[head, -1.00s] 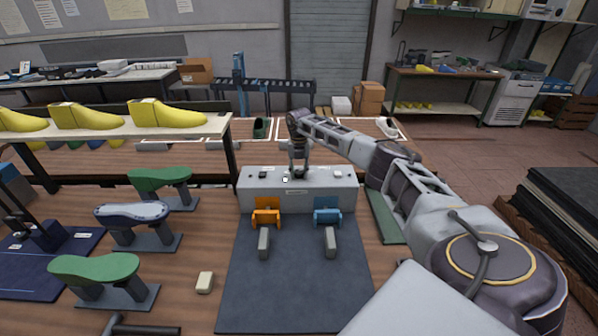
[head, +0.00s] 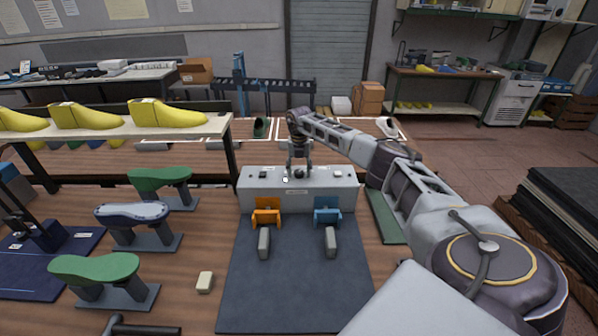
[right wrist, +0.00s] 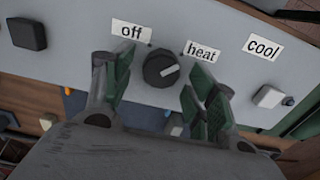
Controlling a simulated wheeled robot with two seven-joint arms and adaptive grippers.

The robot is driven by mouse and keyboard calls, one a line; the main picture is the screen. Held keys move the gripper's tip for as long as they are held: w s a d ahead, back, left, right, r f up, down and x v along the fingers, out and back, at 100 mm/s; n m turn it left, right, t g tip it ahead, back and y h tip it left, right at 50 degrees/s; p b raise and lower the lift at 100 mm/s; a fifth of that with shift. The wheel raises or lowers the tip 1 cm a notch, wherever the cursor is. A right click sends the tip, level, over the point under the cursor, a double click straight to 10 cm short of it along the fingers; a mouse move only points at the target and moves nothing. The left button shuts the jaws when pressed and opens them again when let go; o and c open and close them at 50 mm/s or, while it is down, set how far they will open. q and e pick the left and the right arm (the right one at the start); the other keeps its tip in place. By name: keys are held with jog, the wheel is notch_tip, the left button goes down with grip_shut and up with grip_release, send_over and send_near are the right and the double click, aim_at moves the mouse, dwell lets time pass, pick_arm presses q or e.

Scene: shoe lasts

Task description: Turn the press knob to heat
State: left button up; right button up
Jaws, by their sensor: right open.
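The press console (head: 262,196) is a pale grey box at the back of the dark mat. Its round black knob (right wrist: 161,69) shows in the right wrist view, with labels "off" (right wrist: 131,30), "heat" (right wrist: 202,52) and "cool" (right wrist: 263,47) around it. The knob's white pointer line points right and slightly up, towards the "heat" label. My right gripper (head: 299,166) is over the console top. In the right wrist view its open green-padded fingers stand on either side of the knob, with gaps visible on both sides. My left gripper is not in view.
A black button (right wrist: 27,34) and a pale button (right wrist: 269,96) flank the knob. Orange (head: 267,213) and blue (head: 327,212) holders stand before the console. Green and grey shoe-last stands (head: 95,270) are at left, below a shelf (head: 120,123) of yellow lasts.

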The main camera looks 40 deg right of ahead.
aim_at(299, 172)
notch_tip(299, 172, up, 12)
jog(key=shift+f, duration=0.25)
dwell(0.4)
jog(key=shift+f, duration=0.1)
dwell(0.5)
